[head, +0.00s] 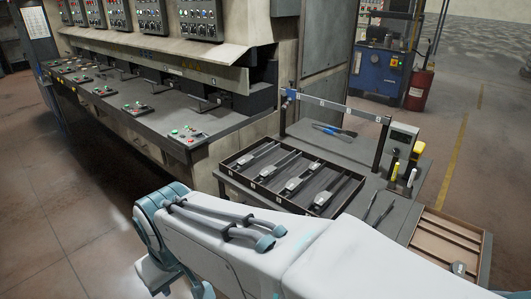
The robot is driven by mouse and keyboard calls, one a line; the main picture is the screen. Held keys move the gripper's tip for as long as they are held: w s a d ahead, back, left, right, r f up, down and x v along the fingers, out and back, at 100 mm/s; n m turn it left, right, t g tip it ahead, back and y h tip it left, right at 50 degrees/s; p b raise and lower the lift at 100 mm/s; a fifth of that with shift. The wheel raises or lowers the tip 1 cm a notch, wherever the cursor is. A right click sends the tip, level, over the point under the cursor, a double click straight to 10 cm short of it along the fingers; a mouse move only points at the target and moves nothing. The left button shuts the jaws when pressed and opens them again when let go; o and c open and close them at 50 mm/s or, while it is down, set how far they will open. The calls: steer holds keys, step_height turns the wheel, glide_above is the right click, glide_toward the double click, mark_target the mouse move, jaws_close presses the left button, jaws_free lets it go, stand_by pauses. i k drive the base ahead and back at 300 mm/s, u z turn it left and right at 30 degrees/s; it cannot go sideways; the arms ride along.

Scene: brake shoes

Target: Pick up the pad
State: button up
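I cannot tell for certain which object is the pad. Several grey, block-ended pieces, one of them here (299,185), lie in a dark divided tray (235,163) on the workbench. Another small grey piece (458,267) lies in the brown wooden tray (420,257) at the lower right. My white and teal arm crosses the lower part of the head view, in front of the bench, and hides part of its near side. My gripper is not in view, so its state and hold do not show.
A gauge post (384,143) and grey box with yellow-handled tools (395,169) stand on the bench. A blue-handled tool (335,131) lies behind the tray. A long machine (170,125) with control panels fills the left. Open floor (60,190) lies at lower left.

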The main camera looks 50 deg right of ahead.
mark_target(313, 167)
steer(key=z, duration=0.55)
steer(key=i, duration=0.95)
steer(key=z, duration=1.3)
steer(key=i, duration=0.35)
steer(key=z, duration=0.3)
